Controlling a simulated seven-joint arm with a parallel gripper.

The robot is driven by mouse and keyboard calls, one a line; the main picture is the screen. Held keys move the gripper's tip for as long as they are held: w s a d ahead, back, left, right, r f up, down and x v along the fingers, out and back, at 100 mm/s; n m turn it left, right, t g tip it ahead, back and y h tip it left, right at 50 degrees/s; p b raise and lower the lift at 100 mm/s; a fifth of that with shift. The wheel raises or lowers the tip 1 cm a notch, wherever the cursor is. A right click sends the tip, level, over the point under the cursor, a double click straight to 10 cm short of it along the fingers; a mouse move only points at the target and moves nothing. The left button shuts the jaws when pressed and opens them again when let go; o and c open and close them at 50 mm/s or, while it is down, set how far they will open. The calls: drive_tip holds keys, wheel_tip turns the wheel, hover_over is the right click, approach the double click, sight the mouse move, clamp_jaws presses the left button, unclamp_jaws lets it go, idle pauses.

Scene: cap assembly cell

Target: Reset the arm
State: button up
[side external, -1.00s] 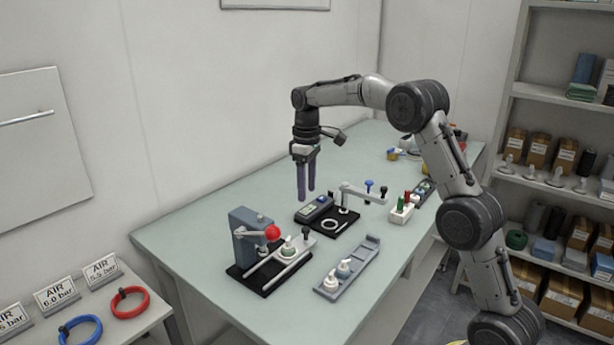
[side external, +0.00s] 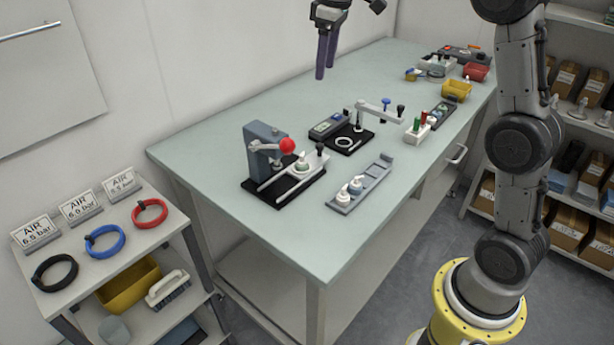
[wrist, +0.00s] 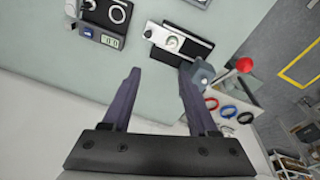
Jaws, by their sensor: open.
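My gripper (side external: 326,52) hangs high above the far side of the workbench, at the top edge of the side view. Its two dark purple fingers point down. In the wrist view my gripper (wrist: 158,85) shows its fingers apart with nothing between them. The press (side external: 270,155) with the red ball knob stands on the bench below it, well apart. The press also shows in the wrist view (wrist: 182,45). My upper arm links run out of the top of the side view.
The workbench (side external: 240,110) holds a grey tray (side external: 372,180) with white caps, a black fixture (side external: 345,138) with a swing arm, and a small rack (side external: 416,132). A side shelf (side external: 165,235) carries coloured rings. The air above the bench is free.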

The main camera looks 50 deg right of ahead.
drive_tip(key=s+a+r+t, duration=0.15)
drive_tip(key=s+a, duration=0.25)
drive_tip(key=s, duration=0.5)
drive_tip(key=s+a+r+t, duration=0.15)
drive_tip(key=s+a, duration=0.25)
drive_tip(key=s, duration=0.6)
drive_tip(key=s+a+f+m, duration=0.1)
drive_tip(key=s+f+m, duration=0.2)
drive_tip(key=s+f, duration=0.6)
wheel_tip(320, 180, down, 2)
drive_tip(key=shift+s+a+f+t, duration=0.15)
drive_tip(key=shift+s+a+t, duration=0.15)
drive_tip(key=shift+s+t, duration=0.1)
